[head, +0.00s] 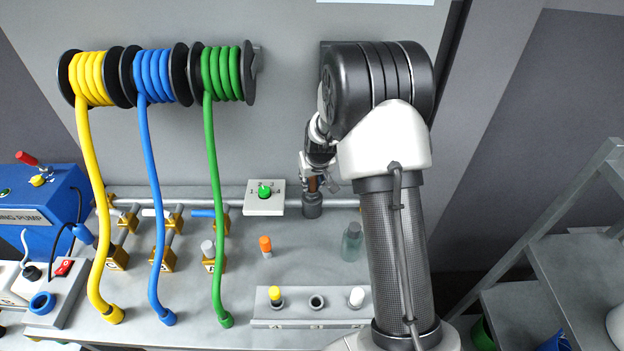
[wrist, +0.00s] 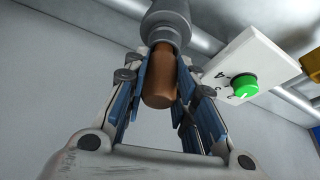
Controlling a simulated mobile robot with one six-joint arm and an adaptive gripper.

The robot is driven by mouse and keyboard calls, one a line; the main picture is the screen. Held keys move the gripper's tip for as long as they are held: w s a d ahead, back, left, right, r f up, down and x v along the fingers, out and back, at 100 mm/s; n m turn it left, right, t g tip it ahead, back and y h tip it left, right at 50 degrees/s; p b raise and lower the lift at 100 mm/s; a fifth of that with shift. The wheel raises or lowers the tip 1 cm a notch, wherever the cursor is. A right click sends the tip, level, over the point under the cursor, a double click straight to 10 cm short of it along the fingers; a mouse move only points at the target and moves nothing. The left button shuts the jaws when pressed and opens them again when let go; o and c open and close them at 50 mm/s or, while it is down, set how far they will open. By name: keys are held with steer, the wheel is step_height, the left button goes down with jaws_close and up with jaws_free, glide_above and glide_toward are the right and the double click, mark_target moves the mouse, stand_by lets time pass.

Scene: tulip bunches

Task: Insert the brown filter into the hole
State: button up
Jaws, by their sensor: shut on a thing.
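The brown filter (wrist: 160,78) is a smooth brown cylinder held between the blue-padded fingers of my gripper (wrist: 168,100) in the wrist view. Its far end meets the mouth of a grey round fitting (wrist: 166,22); I cannot tell how deep it sits there. In the head view a small part of the brown filter (head: 314,184) shows below my gripper (head: 318,168), right above the dark grey fitting (head: 312,206) at the pipe. My arm stands to the right and my fingers hide part of the filter.
A white box with a green knob (head: 265,190) is just left of the fitting. A front rack (head: 290,322) has a yellow-topped plug, an empty hole (head: 316,302) and a white plug. An orange-topped piece (head: 265,245) and a greenish bottle (head: 352,242) stand behind it. Coloured hoses hang left.

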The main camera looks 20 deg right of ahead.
steer(key=shift+r+p, duration=0.55)
steer(key=shift+r, duration=0.55)
steer(key=shift+r, duration=0.1)
steer(key=shift+r+p, duration=1.15)
steer(key=shift+r, duration=0.75)
